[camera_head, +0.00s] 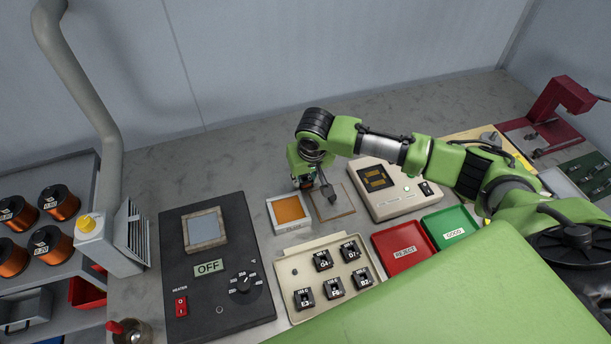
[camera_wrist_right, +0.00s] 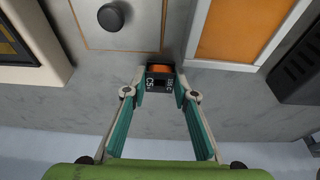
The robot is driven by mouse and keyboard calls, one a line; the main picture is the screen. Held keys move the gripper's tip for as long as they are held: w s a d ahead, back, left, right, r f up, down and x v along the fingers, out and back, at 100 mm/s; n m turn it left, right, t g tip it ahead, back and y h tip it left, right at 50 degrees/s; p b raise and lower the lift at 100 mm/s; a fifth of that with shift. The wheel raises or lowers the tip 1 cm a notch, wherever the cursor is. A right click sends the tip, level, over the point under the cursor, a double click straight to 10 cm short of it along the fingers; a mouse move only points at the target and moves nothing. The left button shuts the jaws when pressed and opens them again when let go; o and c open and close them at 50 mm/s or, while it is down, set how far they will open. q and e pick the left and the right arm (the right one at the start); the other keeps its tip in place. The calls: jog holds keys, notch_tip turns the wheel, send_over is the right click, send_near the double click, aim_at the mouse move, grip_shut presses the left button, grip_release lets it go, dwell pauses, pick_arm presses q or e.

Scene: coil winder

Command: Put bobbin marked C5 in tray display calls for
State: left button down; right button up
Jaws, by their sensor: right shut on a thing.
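My right gripper (camera_head: 306,184) points down over the bench, behind the orange pad. In the right wrist view its fingers (camera_wrist_right: 160,88) are shut on a small black bobbin marked C5 (camera_wrist_right: 159,82) with an orange winding. The beige tester (camera_head: 405,204) has a dark display (camera_head: 377,178) with amber shapes, too small to read. The red REJECT tray (camera_head: 385,240) and green GOOD tray (camera_head: 466,241) look empty. My left gripper is not in view.
A beige rack (camera_head: 285,268) holds several other black bobbins. A white-framed orange pad (camera_head: 290,211) and a thin board (camera_head: 345,209) with a dark knob (camera_wrist_right: 111,16) lie near the gripper. A black heater unit (camera_head: 230,300) reads OFF. Copper spools (camera_head: 60,203) stand left.

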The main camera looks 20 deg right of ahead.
jog(key=shift+f, duration=0.1)
jog(key=o, duration=0.8)
jog(key=shift+o, duration=1.3)
